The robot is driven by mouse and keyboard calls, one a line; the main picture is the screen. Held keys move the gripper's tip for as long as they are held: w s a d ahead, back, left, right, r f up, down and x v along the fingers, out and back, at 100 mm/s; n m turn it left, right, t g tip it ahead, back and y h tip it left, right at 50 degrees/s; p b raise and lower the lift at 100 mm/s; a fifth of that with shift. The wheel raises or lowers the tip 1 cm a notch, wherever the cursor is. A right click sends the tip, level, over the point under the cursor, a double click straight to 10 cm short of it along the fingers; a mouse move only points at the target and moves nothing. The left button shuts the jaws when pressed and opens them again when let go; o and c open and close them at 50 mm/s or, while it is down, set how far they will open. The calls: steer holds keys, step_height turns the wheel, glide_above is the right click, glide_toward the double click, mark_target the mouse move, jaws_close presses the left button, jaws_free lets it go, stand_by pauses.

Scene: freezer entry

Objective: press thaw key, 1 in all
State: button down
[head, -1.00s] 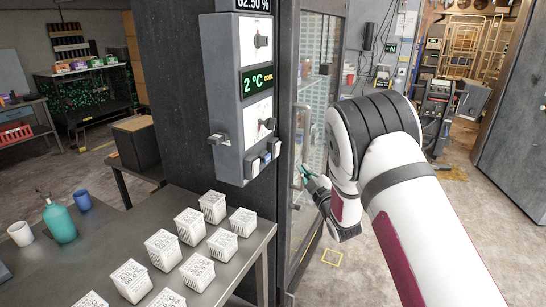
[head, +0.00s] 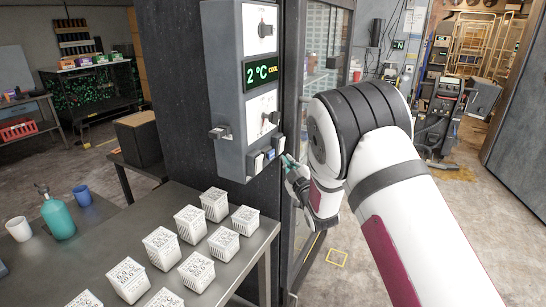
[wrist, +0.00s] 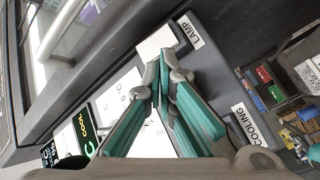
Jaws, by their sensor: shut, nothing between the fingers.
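A grey control panel (head: 229,105) is fixed to a dark post. Several keys line its lower edge, including a blue one (head: 269,154); their labels are too small to read there. In the wrist view, a white key (wrist: 156,42) sits beside a LAMP label (wrist: 190,30), and a COOLING label (wrist: 250,124) lies further down the panel edge. No thaw label is readable; my fingers cover the panel between those labels. My gripper (wrist: 162,65) is shut and empty, its tips close to the white key; contact cannot be told. In the head view my gripper (head: 289,163) is just right of the keys.
The panel display (head: 264,71) reads 2 °C COOL. A lever (head: 220,132) juts from the panel's left side. Below, a metal table (head: 205,290) carries several white cartons, a teal bottle (head: 57,216) and cups. A glass freezer door stands behind my arm.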

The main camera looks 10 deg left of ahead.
steer(key=shift+w+a, duration=0.2)
steer(key=shift+a, duration=0.55)
steer(key=shift+a, duration=0.1)
stand_by(0.9)
steer(key=shift+w+a, duration=0.15)
steer(key=shift+a, duration=0.15)
steer(key=shift+w+a+b, duration=0.15)
steer(key=shift+a+b, duration=0.15)
steer(key=shift+a, duration=0.15)
stand_by(0.8)
steer(key=shift+d, duration=0.1)
steer(key=shift+s+d+p, duration=0.3)
steer(key=shift+d+p, duration=0.05)
steer(key=shift+d, duration=0.4)
steer(key=shift+d, duration=0.1)
steer(key=shift+s+d+p, duration=0.3)
steer(key=shift+d, duration=0.45)
steer(key=shift+s+d+p, duration=0.3)
steer(key=shift+d, duration=0.45)
steer(key=shift+s+d+p, duration=0.3)
steer(key=shift+d, duration=0.45)
